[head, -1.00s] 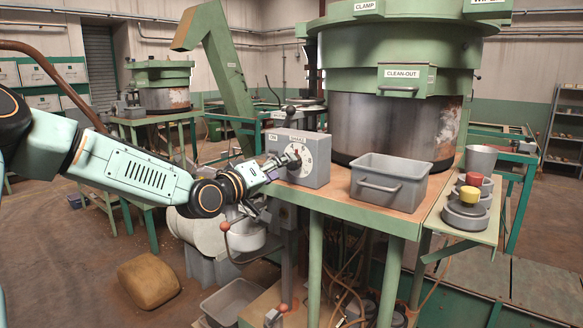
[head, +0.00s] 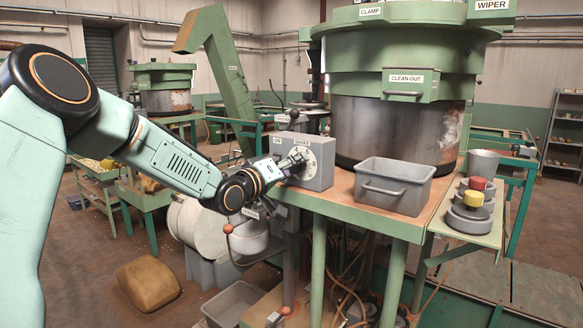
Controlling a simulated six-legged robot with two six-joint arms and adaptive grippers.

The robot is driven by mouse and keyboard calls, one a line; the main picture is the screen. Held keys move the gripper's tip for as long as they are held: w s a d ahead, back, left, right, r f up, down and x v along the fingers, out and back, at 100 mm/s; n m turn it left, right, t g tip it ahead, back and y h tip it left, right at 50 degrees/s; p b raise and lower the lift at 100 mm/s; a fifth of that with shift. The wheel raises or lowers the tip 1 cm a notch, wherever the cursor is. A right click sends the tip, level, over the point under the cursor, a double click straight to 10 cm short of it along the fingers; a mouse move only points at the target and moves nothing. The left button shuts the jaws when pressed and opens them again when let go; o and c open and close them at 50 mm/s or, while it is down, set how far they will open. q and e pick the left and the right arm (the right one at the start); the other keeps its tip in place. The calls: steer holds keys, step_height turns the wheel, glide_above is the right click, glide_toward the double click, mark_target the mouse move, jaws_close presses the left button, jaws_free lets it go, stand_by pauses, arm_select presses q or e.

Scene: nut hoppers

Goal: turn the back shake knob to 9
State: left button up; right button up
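The shake knob sits on a white round dial (head: 306,160) on the front of a grey control box (head: 320,172), under a label that reads SHAKE. The box stands on the left part of the wooden-topped bench. My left gripper (head: 291,163) reaches in from the left and is at the dial's centre, its fingers at the knob. The gripper hides the knob and its pointer, so its setting cannot be read. Whether the fingers are closed on the knob cannot be told. My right gripper is not in view.
A grey bin (head: 394,190) stands right of the control box. Behind it rises the large green hopper (head: 395,60). A red-ended lever (head: 229,229) is below the gripper.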

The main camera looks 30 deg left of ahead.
arm_select(q)
steer(key=shift+c, duration=0.7)
steer(key=shift+w+d, duration=0.15)
steer(key=shift+d, duration=0.1)
steer(key=c, duration=0.5)
steer(key=shift+a, duration=0.1)
steer(key=shift+c, duration=1.1)
steer(key=shift+m, duration=0.4)
steer(key=m+b, duration=0.1)
steer(key=m, duration=1.9)
steer(key=shift+f, duration=0.1)
steer(key=shift+m, duration=0.5)
